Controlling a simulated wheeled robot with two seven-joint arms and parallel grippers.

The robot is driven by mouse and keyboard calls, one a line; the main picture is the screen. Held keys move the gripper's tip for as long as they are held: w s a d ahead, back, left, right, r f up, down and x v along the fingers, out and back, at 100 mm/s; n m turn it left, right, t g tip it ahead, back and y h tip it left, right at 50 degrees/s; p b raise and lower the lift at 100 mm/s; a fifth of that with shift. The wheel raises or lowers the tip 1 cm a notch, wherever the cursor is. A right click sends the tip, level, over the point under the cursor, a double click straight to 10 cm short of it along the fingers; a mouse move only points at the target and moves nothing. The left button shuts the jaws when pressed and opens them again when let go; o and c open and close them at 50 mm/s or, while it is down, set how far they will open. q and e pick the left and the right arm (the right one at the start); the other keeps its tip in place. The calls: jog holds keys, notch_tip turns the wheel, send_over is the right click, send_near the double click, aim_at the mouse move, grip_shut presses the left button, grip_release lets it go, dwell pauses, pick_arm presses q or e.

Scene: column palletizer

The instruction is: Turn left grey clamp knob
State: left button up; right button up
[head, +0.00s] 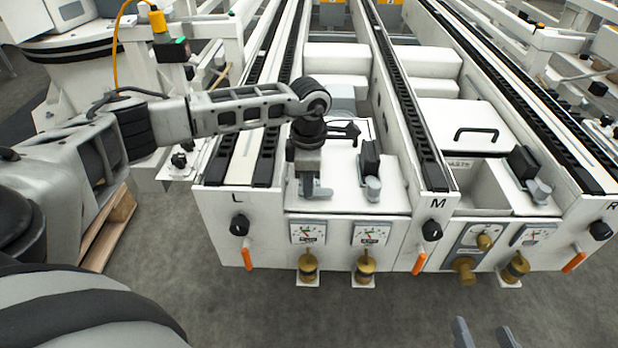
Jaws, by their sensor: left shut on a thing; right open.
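My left gripper (314,188) points down at the left side of the white deck between the rails marked L and M. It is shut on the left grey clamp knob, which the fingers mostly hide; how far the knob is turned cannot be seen. A similar clamp with a black block and grey knob (373,188) stands just to the right, apart from the gripper. My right gripper (484,333) is open and empty at the bottom edge, in front of the machine and only partly in view.
Below the deck are two gauges (307,232) and brass valves (308,268). Black knobs (240,225) and orange levers (247,258) sit on the front. Another clamp knob (541,188) is further right, beside a lid with a black handle (476,132). The floor in front is clear.

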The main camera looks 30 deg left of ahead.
pick_arm(q)
jog(key=o, duration=1)
jog(key=shift+r, duration=0.4)
notch_tip(320, 180, up, 5)
jog(key=shift+p, duration=0.95)
notch_tip(320, 180, up, 10)
jog(key=p, duration=0.2)
pick_arm(e)
jog(key=f+g, duration=0.1)
jog(key=d+f+g+h, duration=0.1)
jog(key=shift+d+f, duration=0.1)
jog(key=shift+f, duration=0.3)
pick_arm(q)
jog(key=shift+r, duration=0.1)
pick_arm(e)
jog(key=shift+r, duration=0.2)
